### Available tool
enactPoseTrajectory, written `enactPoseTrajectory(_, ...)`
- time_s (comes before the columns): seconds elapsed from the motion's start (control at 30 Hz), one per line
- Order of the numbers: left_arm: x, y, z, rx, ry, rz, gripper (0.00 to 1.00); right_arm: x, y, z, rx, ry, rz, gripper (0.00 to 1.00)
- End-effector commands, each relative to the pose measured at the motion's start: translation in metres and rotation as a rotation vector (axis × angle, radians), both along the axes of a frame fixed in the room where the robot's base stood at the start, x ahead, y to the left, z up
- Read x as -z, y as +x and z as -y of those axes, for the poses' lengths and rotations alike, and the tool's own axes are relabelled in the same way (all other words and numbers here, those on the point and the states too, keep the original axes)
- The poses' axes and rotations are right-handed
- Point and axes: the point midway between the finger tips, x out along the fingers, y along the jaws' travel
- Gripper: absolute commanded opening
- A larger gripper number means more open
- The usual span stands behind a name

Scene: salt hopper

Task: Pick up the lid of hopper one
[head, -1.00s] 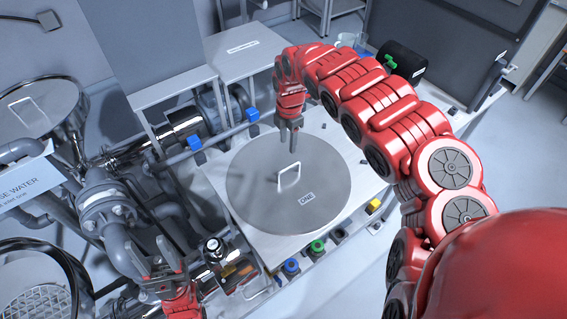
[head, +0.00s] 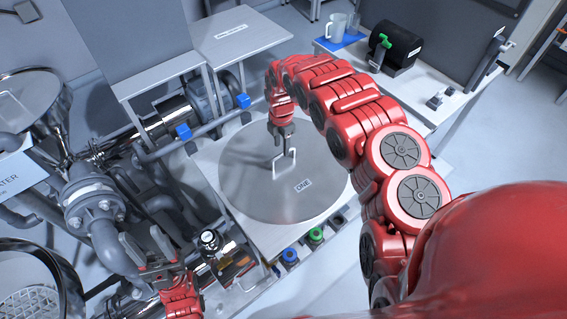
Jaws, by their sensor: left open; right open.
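The lid of hopper one (head: 250,190) is a round grey metal disc labelled ONE (head: 303,185), lying flat on a pale square top. A white loop handle (head: 284,162) stands up from its middle. My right gripper (head: 279,142) points down over the lid, just behind the handle in the picture. It is open; its fingers appear very close to the handle top, and I cannot tell whether they touch or straddle it. My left gripper (head: 147,249) is open and empty at the lower left, over the pipework and away from the lid.
Pipes and a flanged valve (head: 92,200) crowd the left side. Blue (head: 289,256) and green (head: 315,237) knobs sit along the front edge. A side table at upper right holds a mug (head: 336,27) and a black cylinder (head: 396,44).

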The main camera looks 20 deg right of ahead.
Motion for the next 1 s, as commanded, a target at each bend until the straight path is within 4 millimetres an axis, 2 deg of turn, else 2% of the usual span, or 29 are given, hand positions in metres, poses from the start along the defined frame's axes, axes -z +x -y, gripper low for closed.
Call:
enactPoseTrajectory(0.17, -0.009, 0.000, 0.000, 0.000, 0.000, 0.000, 0.50, 0.009, -0.001, 0.001, 0.001, 0.003, -0.002, 0.47)
enactPoseTrajectory(0.37, -0.023, 0.000, 0.000, 0.000, 0.000, 0.000, 0.50, 0.031, -0.001, 0.005, 0.002, 0.003, -0.002, 0.47)
enactPoseTrajectory(0.6, -0.025, 0.000, 0.000, 0.000, 0.000, 0.000, 0.50, 0.051, -0.001, 0.005, 0.000, 0.002, 0.000, 0.47)
enactPoseTrajectory(0.9, -0.025, 0.000, 0.000, 0.000, 0.000, 0.000, 0.50, 0.053, -0.001, 0.006, 0.001, 0.001, 0.000, 0.47)
enactPoseTrajectory(1.0, -0.025, 0.000, 0.000, 0.000, 0.000, 0.000, 0.50, 0.053, -0.001, 0.006, 0.001, 0.001, 0.000, 0.30)
